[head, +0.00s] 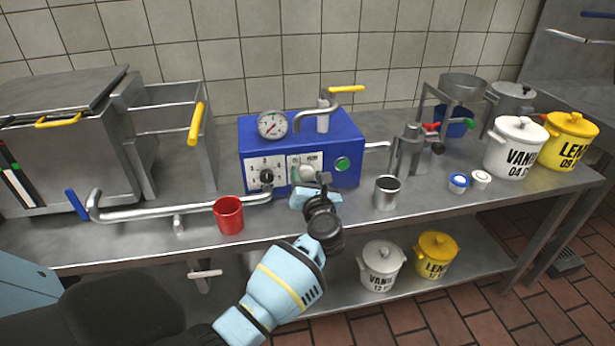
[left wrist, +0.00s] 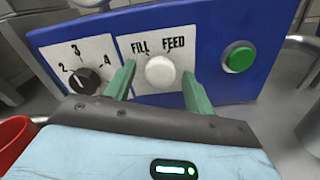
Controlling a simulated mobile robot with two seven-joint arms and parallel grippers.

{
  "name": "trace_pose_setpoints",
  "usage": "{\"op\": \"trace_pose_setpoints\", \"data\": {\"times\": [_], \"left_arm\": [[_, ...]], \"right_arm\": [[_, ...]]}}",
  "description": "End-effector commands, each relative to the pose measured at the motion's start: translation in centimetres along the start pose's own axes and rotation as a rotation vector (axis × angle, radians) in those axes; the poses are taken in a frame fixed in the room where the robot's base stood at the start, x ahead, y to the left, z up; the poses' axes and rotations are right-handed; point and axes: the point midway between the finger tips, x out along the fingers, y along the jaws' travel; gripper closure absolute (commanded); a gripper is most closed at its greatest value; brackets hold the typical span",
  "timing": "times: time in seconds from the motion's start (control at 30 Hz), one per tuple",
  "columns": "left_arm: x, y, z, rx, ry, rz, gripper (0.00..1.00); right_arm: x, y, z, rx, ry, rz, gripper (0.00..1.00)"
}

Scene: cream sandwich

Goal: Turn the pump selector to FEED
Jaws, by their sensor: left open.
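The blue pump box (head: 350,135) stands on the steel table against the tiled wall. On its front a white plate is marked FILL on the left and FEED on the right. The round white selector knob (left wrist: 160,72) sits below these words; I cannot make out a pointer on it. My left gripper (head: 308,180) is in front of this plate. In the left wrist view its green fingers (left wrist: 159,88) are open, one on each side of the knob, with visible gaps. Whether they reach its depth is unclear. In the head view the gripper partly hides the knob.
A black numbered dial (left wrist: 83,79) is left of the selector and a green button (left wrist: 239,56) is right. A red cup (head: 229,215) stands left of my gripper, a metal cup (head: 386,192) right. A steel pipe (head: 170,211) runs along the table.

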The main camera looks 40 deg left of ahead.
Motion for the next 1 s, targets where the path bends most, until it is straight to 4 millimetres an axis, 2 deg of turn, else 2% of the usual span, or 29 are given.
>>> {"op": "trace_pose_setpoints", "data": {"times": [0.33, 0.67, 1.0], "left_arm": [[0.38, -0.02, 0.02, -0.001, 0.0, 0.0, 0.47], [0.35, -0.01, 0.01, -0.001, 0.0, 0.0, 0.91], [0.33, 0.03, 0.11, 0.049, 0.002, -0.001, 0.91]], "right_arm": [[0.0, 0.01, 0.03, 0.0, 0.0, 0.0, 0.62], [0.0, 0.02, 0.01, 0.0, 0.0, 0.001, 0.62], [-0.38, -0.01, -0.58, 0.001, 0.008, 0.002, 0.62]]}}
